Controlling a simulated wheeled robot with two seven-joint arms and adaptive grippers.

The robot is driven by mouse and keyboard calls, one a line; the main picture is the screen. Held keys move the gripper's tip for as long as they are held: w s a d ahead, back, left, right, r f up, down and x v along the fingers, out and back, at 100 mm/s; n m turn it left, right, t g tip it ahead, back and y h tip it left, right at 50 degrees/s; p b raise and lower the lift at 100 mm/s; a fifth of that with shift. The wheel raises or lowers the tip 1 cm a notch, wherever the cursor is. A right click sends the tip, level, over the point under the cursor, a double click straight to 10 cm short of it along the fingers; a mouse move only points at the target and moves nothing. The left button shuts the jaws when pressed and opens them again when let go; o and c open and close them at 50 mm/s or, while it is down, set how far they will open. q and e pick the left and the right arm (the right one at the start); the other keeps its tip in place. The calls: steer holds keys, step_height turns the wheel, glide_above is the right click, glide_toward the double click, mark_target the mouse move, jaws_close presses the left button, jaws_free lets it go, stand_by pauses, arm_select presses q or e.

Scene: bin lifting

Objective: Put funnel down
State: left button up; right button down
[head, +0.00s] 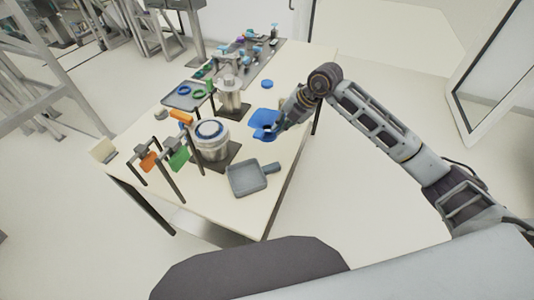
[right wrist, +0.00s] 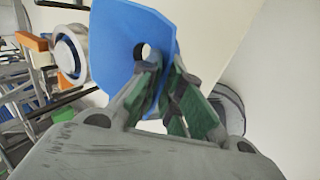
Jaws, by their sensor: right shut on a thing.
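The blue funnel (head: 264,120) is at the right edge of the table, in the grasp of my right gripper (head: 278,127). In the right wrist view the funnel (right wrist: 122,45) shows as a broad blue wall with a round hole. The green-padded fingers of my right gripper (right wrist: 163,85) are shut on its edge. I cannot tell whether its underside touches the table. My left gripper is out of view.
The pale table (head: 215,185) carries a metal pot with a blue ring (head: 212,142), a steel canister (head: 230,98), a grey scoop-like tray (head: 249,177), a blue lid (head: 267,84) and a tray with rings (head: 186,95). Tabletop between funnel and grey tray is clear.

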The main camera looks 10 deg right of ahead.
step_height(320, 180, down, 6)
steer(key=shift+f+p, duration=0.15)
steer(key=shift+p, duration=0.25)
stand_by(0.3)
steer(key=shift+f, duration=1.85)
steer(key=c, duration=1.6)
jaws_free()
steer(key=b+v, duration=0.1)
steer(key=v, duration=1.1)
